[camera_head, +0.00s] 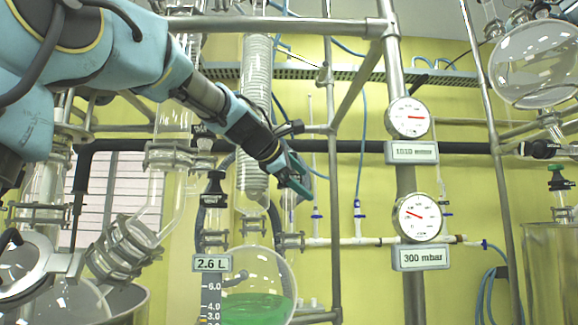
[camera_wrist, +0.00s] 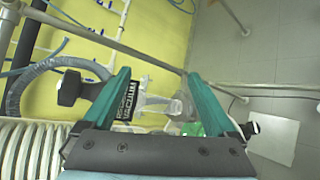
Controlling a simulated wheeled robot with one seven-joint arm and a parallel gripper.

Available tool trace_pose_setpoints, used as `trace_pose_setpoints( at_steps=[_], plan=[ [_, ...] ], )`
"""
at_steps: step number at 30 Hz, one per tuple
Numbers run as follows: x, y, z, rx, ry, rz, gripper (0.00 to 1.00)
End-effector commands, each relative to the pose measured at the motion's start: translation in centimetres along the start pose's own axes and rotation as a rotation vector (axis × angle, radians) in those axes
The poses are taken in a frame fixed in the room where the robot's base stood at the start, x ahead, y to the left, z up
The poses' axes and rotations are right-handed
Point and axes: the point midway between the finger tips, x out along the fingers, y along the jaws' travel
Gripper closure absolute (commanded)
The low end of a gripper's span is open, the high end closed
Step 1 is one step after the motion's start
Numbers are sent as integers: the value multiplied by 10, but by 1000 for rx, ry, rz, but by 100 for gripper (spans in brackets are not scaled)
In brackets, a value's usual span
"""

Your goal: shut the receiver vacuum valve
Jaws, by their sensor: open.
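My gripper (camera_head: 299,186) is in front of the glassware, left of the two gauges. In the wrist view its two green fingers (camera_wrist: 158,76) are apart, with nothing clamped between them. A black label (camera_wrist: 124,103) there appears to read "receiver vacuum", seen turned. Beside it, a black knob (camera_wrist: 70,88) lies just outside the left finger, and that finger crosses in front of the part between knob and label. A pale glass fitting (camera_wrist: 155,101) shows between the fingers. I cannot tell whether the finger touches the valve. In the head view I cannot pick the valve out clearly.
The receiver flask (camera_head: 262,285) holds green liquid below my gripper. The coiled glass condenser (camera_head: 255,95) stands close by. Metal frame posts (camera_head: 333,225) run nearby. Gauges read 1010 mbar (camera_head: 408,117) and 300 mbar (camera_head: 419,217). A grey hose (camera_wrist: 35,72) curves by the knob.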

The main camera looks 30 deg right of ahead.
Motion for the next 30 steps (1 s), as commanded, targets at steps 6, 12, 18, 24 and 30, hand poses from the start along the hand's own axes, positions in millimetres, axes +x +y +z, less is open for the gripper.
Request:
trace_pose_setpoints(
  at_steps=[6,12,18,24,30],
  plan=[
    [8,-21,-8,511,165,-59,8],
    [1,-10,-14,967,354,-80,8],
    [-18,20,-8,1388,585,-71,8],
    [-42,51,9,1678,797,-51,8],
    [-55,67,19,1785,893,-42,8]
  ],
)
